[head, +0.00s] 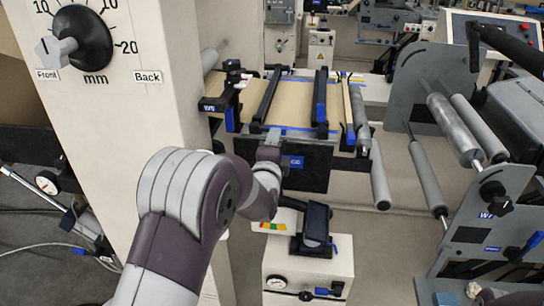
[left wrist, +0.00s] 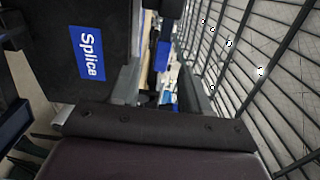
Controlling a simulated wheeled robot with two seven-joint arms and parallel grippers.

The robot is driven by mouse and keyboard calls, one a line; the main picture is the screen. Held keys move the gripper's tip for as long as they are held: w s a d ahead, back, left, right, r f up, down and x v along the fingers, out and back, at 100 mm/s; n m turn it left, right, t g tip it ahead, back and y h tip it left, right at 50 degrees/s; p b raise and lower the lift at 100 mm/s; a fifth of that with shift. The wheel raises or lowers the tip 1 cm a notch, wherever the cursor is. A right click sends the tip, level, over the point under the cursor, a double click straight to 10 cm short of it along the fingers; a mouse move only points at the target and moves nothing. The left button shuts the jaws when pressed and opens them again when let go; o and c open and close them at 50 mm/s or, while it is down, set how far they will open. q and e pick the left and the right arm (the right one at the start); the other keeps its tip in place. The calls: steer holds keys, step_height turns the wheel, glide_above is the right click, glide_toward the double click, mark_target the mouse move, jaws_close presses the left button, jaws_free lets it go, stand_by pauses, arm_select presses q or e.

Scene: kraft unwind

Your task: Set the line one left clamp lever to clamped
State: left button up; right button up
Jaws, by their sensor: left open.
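The splice table (head: 300,133) lies ahead in the head view, with brown kraft web and two dark clamp bars across it. The left bar (head: 267,95) and right bar (head: 321,95) run front to back. Blue lever-like parts show at the left side (head: 230,119) and on the right bar (head: 320,115); I cannot tell for sure which is the left clamp lever. My left gripper (head: 272,138) is at the table's front edge, open, with nothing visibly held. In the left wrist view a blue part (left wrist: 162,55) shows beyond and between the fingers (left wrist: 160,88).
A black panel with a blue Splice label (left wrist: 89,53) is close beside the left finger. A white cabinet (head: 308,272) stands below. A pale column with a dial (head: 82,38) is at left, rollers (head: 455,130) at right.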

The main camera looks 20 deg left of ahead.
arm_select(q)
steer(key=v, duration=0.4)
steer(key=shift+s+d, duration=0.1)
steer(key=shift+s, duration=0.05)
steer(key=s+d+f+n+g+h+p, duration=0.1)
steer(key=s+d+f+n+g+h, duration=0.25)
steer(key=s+f+n+g, duration=0.75)
steer(key=s+d+n+g+p, duration=0.3)
steer(key=s+n+g+p, duration=0.1)
steer(key=s, duration=0.9)
steer(key=shift+s+r+g, duration=0.15)
steer(key=shift+s+g, duration=0.2)
steer(key=shift+g, duration=0.25)
